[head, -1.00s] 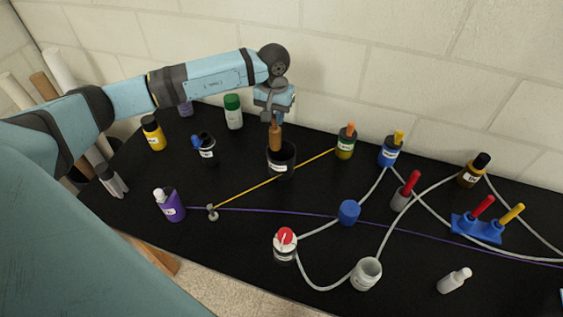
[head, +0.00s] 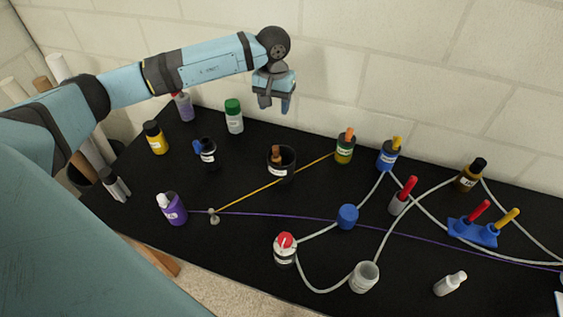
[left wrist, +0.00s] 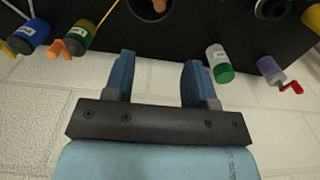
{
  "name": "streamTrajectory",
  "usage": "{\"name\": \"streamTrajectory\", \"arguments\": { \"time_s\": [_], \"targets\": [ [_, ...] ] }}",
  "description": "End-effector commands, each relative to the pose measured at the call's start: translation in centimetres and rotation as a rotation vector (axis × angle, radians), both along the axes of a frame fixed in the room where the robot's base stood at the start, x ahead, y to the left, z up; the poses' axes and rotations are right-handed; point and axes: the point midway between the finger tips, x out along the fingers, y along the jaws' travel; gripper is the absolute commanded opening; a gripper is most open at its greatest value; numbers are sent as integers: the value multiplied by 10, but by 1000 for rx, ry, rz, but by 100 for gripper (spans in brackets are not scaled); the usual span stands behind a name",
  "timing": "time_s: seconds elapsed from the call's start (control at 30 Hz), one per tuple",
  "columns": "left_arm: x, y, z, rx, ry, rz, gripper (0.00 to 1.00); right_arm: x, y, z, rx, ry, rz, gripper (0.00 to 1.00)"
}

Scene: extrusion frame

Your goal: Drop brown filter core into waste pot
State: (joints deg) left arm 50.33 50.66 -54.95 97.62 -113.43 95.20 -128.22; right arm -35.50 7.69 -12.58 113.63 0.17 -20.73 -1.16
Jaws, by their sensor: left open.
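The brown filter core (head: 276,154) stands inside the black waste pot (head: 281,171), which has a white label, near the middle of the black table. Its top shows just inside the rim. My left gripper (head: 275,105) is above and slightly behind the pot, clear of it. It is open and empty, with its two blue fingers (left wrist: 157,82) apart in the left wrist view. That view also shows the pot (left wrist: 150,10) at its top edge, with a bit of the brown core (left wrist: 160,2). My right gripper is not in view.
A green-capped white bottle (head: 234,117) and a dark cup with a blue part (head: 206,153) stand left of the pot. A yellow cord (head: 250,195) runs past the pot's front. The wall (head: 400,80) rises close behind.

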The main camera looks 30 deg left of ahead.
Motion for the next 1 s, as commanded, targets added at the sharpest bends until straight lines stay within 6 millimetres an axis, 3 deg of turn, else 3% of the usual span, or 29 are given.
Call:
{"name": "streamTrajectory", "arguments": {
  "time_s": [0.03,0.1,0.33,1.0],
  "targets": [
    [1,0,18,1,-4,0,51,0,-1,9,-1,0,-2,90],
    [0,0,33,0,-2,-1,51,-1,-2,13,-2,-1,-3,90],
    [0,0,68,0,-1,0,51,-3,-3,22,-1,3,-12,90],
    [0,0,76,0,0,0,51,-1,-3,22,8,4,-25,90]
  ]
}}
